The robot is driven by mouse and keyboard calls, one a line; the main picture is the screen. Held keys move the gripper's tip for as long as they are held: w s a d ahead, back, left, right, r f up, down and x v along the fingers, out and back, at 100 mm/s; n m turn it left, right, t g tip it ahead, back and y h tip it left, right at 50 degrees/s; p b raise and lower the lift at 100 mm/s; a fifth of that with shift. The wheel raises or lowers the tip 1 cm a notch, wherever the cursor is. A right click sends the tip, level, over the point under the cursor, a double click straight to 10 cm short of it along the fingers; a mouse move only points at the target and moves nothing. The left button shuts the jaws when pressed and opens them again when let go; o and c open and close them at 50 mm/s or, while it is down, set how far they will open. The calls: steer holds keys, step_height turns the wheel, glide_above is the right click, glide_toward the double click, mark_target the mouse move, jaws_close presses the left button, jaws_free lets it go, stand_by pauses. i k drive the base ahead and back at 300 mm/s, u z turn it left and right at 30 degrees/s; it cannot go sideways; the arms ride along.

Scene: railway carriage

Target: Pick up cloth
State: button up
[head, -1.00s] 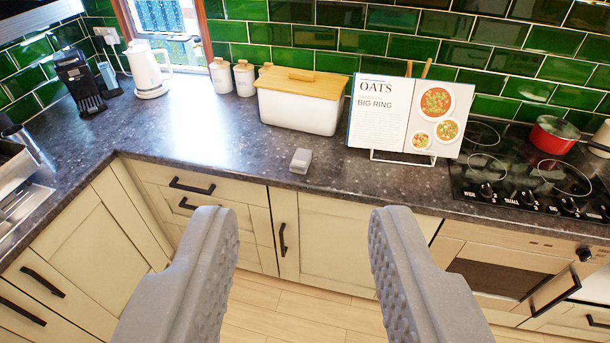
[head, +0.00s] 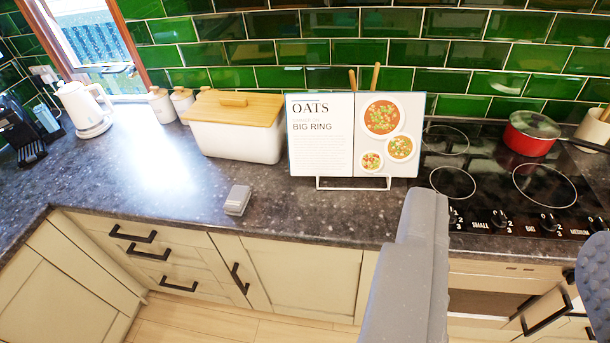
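A small grey block-shaped item (head: 237,200) lies near the front edge of the dark speckled worktop (head: 330,210). It may be the folded cloth, but I cannot tell for sure. No other cloth shows. My gripper (head: 508,225) is open and empty, its two grey fingers wide apart at the lower right. It is to the right of the grey item and apart from it. The right finger is partly cut off by the picture edge.
A bread bin (head: 236,125) and a cookbook on a stand (head: 354,135) stand behind the grey item. A hob (head: 500,185) with a red pan (head: 531,133) is at the right. A kettle (head: 84,108) is at the left. The worktop around the item is clear.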

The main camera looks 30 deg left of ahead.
mark_target(238, 200)
steer(key=z, duration=0.1)
steer(key=i, duration=1.2)
steer(key=u, duration=0.8)
steer(key=i, duration=0.35)
steer(key=u, duration=0.35)
